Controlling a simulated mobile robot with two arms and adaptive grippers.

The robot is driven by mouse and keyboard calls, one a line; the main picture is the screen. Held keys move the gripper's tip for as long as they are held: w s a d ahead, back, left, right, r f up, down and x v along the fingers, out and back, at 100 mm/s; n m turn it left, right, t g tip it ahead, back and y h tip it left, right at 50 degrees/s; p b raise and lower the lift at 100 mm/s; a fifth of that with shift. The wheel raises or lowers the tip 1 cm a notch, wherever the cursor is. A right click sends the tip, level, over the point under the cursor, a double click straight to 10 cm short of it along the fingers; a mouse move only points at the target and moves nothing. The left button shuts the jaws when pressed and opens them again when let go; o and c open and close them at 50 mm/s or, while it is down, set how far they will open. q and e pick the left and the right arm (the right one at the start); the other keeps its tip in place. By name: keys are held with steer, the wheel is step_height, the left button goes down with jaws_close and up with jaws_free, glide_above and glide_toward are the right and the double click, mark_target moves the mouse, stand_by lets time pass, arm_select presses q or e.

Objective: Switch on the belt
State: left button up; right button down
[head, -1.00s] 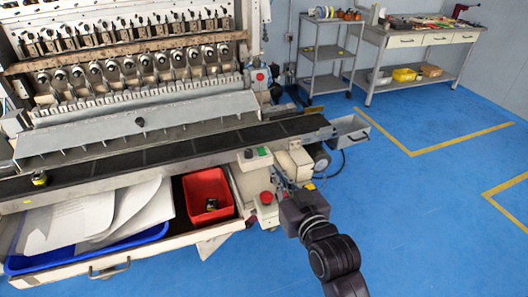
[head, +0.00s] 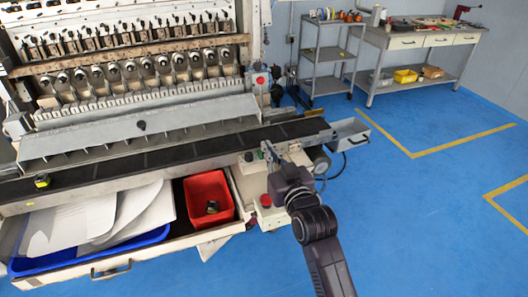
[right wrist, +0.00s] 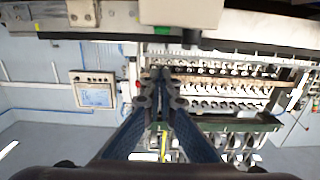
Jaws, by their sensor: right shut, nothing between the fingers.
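The black conveyor belt (head: 150,158) runs along the front of the winding machine. A beige control box (head: 250,178) stands at its right end, with a dark button (head: 248,156) and a green button (head: 262,154) on top. My right gripper (head: 267,147) is shut and empty, its fingertips close to the green button; I cannot tell whether they touch it. In the right wrist view the shut fingertips (right wrist: 161,74) appear below the green button (right wrist: 162,30) and the dark button (right wrist: 192,36), apart from both in the picture. My left gripper is not in view.
A red mushroom button (head: 265,200) sits on the lower box beside my right arm. An open drawer below the belt holds a red bin (head: 207,197) and papers. A small dark and yellow object (head: 42,181) lies on the belt's left. The blue floor at right is clear.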

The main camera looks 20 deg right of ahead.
steer(key=w+f, duration=0.2)
steer(key=w, duration=0.1)
steer(key=shift+f, duration=0.15)
steer(key=shift+w+f, duration=0.1)
steer(key=shift+f, duration=0.75)
